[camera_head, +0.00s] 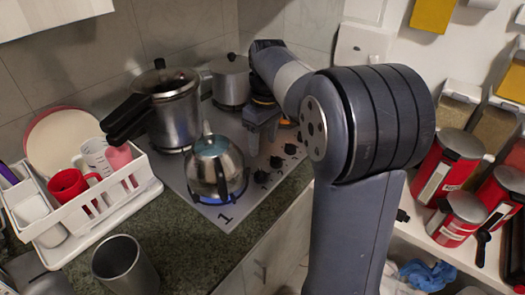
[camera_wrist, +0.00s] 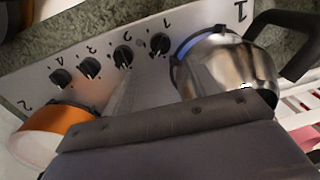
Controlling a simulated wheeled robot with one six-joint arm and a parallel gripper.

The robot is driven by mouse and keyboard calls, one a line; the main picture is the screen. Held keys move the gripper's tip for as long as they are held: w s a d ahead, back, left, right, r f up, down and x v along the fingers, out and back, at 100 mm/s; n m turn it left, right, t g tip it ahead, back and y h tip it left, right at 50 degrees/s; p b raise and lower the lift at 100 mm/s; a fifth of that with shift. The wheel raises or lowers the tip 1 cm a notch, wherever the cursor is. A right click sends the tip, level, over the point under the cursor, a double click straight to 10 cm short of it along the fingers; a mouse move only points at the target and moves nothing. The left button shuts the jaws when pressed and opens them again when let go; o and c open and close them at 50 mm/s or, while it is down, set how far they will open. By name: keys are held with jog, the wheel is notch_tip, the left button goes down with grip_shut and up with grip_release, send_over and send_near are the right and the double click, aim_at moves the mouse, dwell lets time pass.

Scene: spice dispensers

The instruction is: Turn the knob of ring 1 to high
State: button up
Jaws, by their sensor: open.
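The knob of ring 1 (camera_head: 261,176) is the nearest in a row of black knobs along the stove's front edge. In the wrist view it (camera_wrist: 160,43) lies beside the printed 1, at the kettle end of the row. Its exact setting is too small to read. A steel kettle (camera_head: 217,168) sits on ring 1 (camera_head: 222,199), with blue flame showing under it. My gripper (camera_head: 263,145) is open and empty, pointing down over the stove behind the kettle, apart from the ring 1 knob. In the wrist view, a grey finger reaches towards the neighbouring knob (camera_wrist: 123,55).
A pressure cooker (camera_head: 172,108) and a lidded pot (camera_head: 230,80) stand at the back. An orange pan (camera_wrist: 62,135) is near the far knobs. A white dish rack (camera_head: 100,205) and steel cup (camera_head: 124,265) stand left. Red canisters (camera_head: 447,165) are on the right.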

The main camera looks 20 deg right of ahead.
aim_at(261, 172)
jog(key=f+n+b, duration=0.1)
jog(key=f+n, duration=0.2)
jog(key=f+n+b, duration=0.1)
jog(key=f+n, duration=0.2)
jog(key=a+f+n+b, duration=0.1)
jog(key=f+n, duration=0.2)
jog(key=f, duration=0.1)
jog(key=shift+s+f+h, duration=0.1)
jog(key=shift+s+h, duration=0.05)
jog(key=shift+h, duration=0.15)
dwell(0.4)
jog(key=c, duration=1)
jog(key=shift+m, duration=0.5)
jog(key=o, duration=1)
